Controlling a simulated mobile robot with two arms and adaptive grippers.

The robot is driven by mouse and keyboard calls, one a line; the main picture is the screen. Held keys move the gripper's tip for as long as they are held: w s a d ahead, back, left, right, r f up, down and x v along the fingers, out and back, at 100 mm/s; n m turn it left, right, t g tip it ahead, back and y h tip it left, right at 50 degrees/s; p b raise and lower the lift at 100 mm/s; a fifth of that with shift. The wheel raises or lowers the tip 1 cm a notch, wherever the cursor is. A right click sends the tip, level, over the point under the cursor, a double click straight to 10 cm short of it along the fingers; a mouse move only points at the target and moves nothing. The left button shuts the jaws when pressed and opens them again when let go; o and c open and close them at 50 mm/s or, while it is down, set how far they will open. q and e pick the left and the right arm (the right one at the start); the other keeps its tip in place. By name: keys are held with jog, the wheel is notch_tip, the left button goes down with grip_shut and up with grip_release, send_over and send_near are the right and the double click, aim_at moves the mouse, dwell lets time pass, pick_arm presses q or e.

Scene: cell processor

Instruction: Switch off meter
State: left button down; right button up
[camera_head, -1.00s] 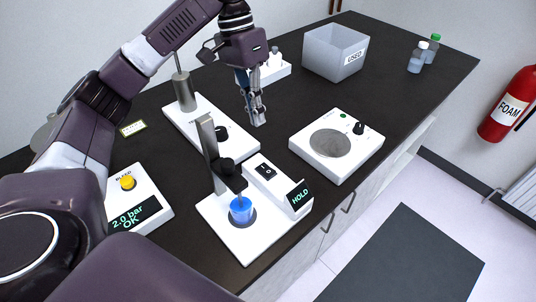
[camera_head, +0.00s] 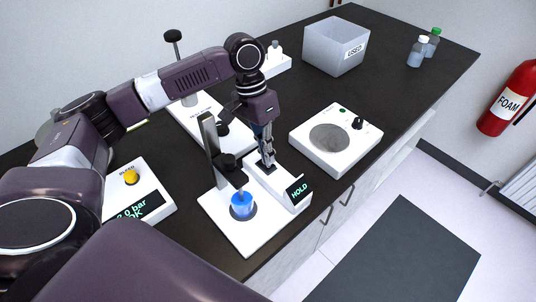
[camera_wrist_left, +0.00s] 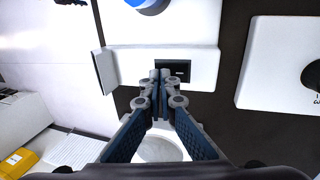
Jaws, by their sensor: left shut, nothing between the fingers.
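The meter is a white unit (camera_head: 283,188) with a tilted dark display (camera_head: 299,190) reading HOLD; in the wrist view its white body (camera_wrist_left: 135,65) lies across the middle. Its black rocker switch (camera_wrist_left: 180,66) shows there just right of the fingertips, and is mostly hidden behind the fingers in the head view. My left gripper (camera_head: 267,163) points down over the switch, shut and empty. In the wrist view its fingertips (camera_wrist_left: 160,76) are together beside the switch; I cannot tell whether they touch it. My right gripper is not in view.
A stand (camera_head: 208,150) holds a probe over a blue cup (camera_head: 241,206) close by the meter. A white stirrer-like unit (camera_head: 310,150) with a knob stands to the right. A yellow-button box (camera_head: 160,212) is at left. A USED bin (camera_head: 320,55) stands behind.

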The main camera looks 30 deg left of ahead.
pick_arm(q)
jog(key=shift+d+f, duration=0.1)
jog(key=shift+f, duration=0.5)
jog(key=shift+s+d+p, duration=0.1)
jog(key=shift+d+p, duration=0.05)
jog(key=shift+p, duration=0.6)
jog(key=shift+f, duration=0.15)
jog(key=shift+a+r, duration=0.2)
jog(key=shift+a, duration=0.2)
jog(key=shift+w+a+p, duration=0.25)
jog(key=shift+a+p, duration=0.15)
jog(key=shift+p, duration=0.15)
